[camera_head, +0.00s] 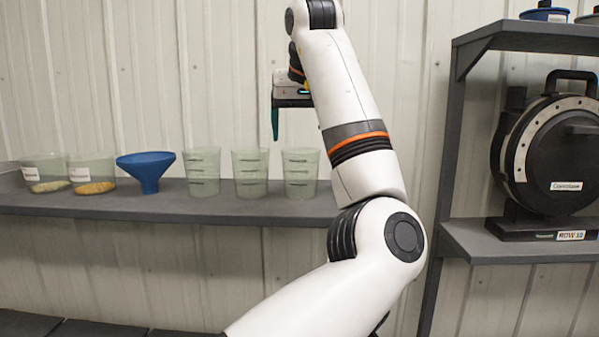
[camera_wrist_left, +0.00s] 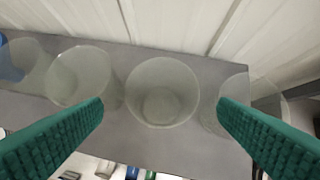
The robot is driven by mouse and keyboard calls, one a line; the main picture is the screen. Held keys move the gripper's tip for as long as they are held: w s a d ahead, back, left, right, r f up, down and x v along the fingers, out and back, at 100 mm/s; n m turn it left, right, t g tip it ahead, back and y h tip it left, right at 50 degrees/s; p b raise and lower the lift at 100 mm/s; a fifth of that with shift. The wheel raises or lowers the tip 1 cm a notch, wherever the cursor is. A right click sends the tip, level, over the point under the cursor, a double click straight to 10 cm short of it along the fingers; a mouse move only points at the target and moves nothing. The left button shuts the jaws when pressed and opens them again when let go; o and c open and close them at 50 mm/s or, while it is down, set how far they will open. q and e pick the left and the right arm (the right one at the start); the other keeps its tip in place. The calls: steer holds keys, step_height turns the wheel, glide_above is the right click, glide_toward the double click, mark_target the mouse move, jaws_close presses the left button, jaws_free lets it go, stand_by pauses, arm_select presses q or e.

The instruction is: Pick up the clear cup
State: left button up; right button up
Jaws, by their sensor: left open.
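My left gripper (camera_head: 275,122) is above the row, pointing down, with a green finger showing. In the left wrist view its two green fingers are spread wide and empty. One clear cup (camera_wrist_left: 162,92) lies between them in that view, below the fingertips. Another clear cup (camera_wrist_left: 80,75) is to its left, and one more (camera_wrist_left: 238,100) is partly behind the right finger. My right gripper is not in view.
On the shelf (camera_head: 150,207), a blue funnel (camera_head: 146,172) and two containers of grain, one (camera_head: 92,174) beside the other (camera_head: 45,173), stand left of the cups. A ribbed wall is close behind. A black round machine (camera_head: 550,150) sits on the right rack.

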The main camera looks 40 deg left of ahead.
mark_target(300, 162)
arm_select(q)
steer(key=p+x, duration=0.4)
steer(key=x, duration=0.5)
steer(key=shift+w+d, duration=0.1)
steer(key=shift+w, duration=0.1)
steer(key=shift+f, duration=0.25)
steer(key=c, duration=0.7)
steer(key=shift+r, duration=0.15)
